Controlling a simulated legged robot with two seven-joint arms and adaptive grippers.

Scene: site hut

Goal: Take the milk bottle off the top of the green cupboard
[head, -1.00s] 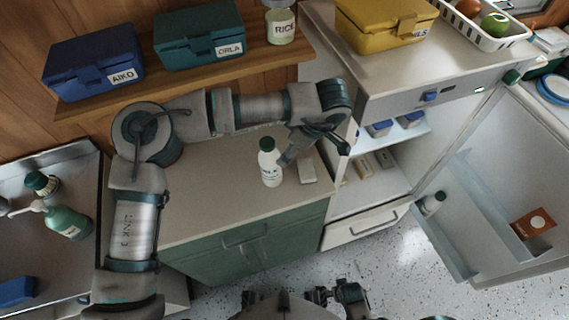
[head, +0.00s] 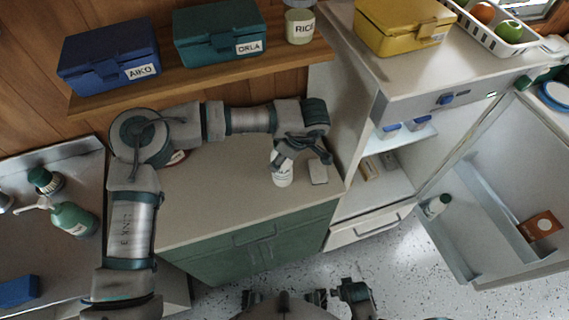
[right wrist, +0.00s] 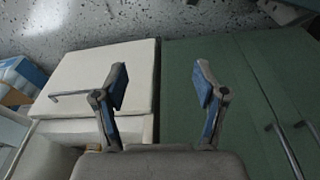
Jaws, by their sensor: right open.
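The white milk bottle (head: 282,172) stands upright on the pale top of the green cupboard (head: 206,268), near its right end. My left gripper (head: 297,152) is at the bottle's upper part, with its fingers covering the cap. I cannot tell whether they are closed on it. In the right wrist view my right gripper (right wrist: 160,78) is open and empty. It is in front of the green cupboard doors (right wrist: 270,85) and a white drawer front (right wrist: 98,75), with speckled floor beyond.
A small pale block (head: 318,172) lies close to the bottle's right. The fridge (head: 350,130) stands open on the right, its door (head: 490,190) swung out. Above the cupboard a wooden shelf (head: 200,82) holds blue and teal boxes and a rice jar (head: 299,27).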

